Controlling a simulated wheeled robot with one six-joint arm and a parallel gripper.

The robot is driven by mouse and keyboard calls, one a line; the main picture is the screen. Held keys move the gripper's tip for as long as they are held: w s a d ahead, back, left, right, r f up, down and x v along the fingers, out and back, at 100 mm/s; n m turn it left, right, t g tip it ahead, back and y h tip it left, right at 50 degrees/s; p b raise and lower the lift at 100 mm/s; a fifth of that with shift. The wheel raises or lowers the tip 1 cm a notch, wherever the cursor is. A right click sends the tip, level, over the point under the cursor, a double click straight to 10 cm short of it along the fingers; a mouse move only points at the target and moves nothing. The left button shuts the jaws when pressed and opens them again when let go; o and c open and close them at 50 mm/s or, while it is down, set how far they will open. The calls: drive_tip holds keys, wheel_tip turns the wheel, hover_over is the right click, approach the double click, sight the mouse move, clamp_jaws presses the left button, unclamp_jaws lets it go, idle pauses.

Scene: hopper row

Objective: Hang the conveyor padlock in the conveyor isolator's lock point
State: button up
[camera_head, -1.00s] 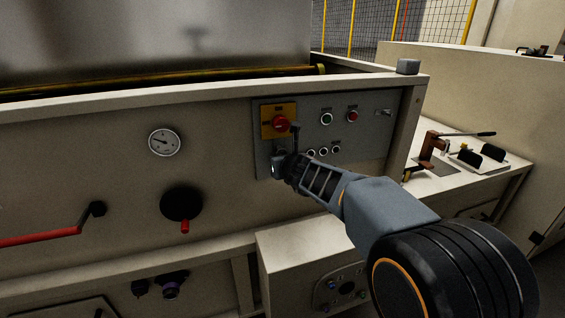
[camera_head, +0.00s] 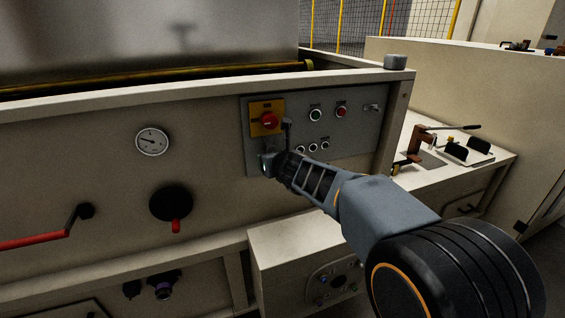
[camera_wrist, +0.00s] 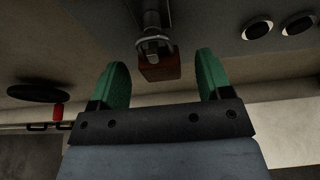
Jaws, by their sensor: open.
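The conveyor isolator has a red knob on a yellow plate (camera_head: 267,119), at the upper left of a grey control panel. My gripper (camera_head: 268,163) is in front of that panel, just below the isolator, and its far end is small and dark there. In the wrist view my gripper (camera_wrist: 161,62) has its two green fingers wide apart. A reddish-brown padlock (camera_wrist: 160,68) hangs by its metal shackle from a grey metal part, between and just beyond the fingertips. The fingers show gaps on both sides of it. I cannot make out the padlock in the head view.
Push buttons (camera_head: 341,111) and a small switch sit on the panel right of the isolator. A round gauge (camera_head: 153,141), a black knob (camera_head: 171,203) and a red-handled lever (camera_head: 40,240) are to the left. A side bench (camera_head: 455,175) with clamp-like fixtures stands at the right.

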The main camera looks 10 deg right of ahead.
drive_tip(key=p+v, duration=0.4)
drive_tip(key=v, duration=0.8)
drive_tip(key=shift+p, duration=0.3)
drive_tip(key=shift+s+r, duration=0.1)
drive_tip(key=shift+s, duration=0.05)
drive_tip(key=s+a+r+n+g+y+p, duration=0.2)
drive_tip(key=s+n+p, duration=0.25)
drive_tip(key=n, duration=0.55)
drive_tip(key=s+a+r+n+g+y+p, duration=0.25)
drive_tip(key=n+p, duration=0.25)
drive_tip(key=n, duration=0.5)
drive_tip(key=s+d+n+g+h+p, duration=0.5)
drive_tip(key=s+d+n, duration=0.3)
drive_tip(key=n, duration=0.6)
drive_tip(key=shift+s+d+f+g+h+p, duration=0.35)
drive_tip(key=shift+s+f+h+p, duration=0.15)
drive_tip(key=shift+s+h, duration=0.45)
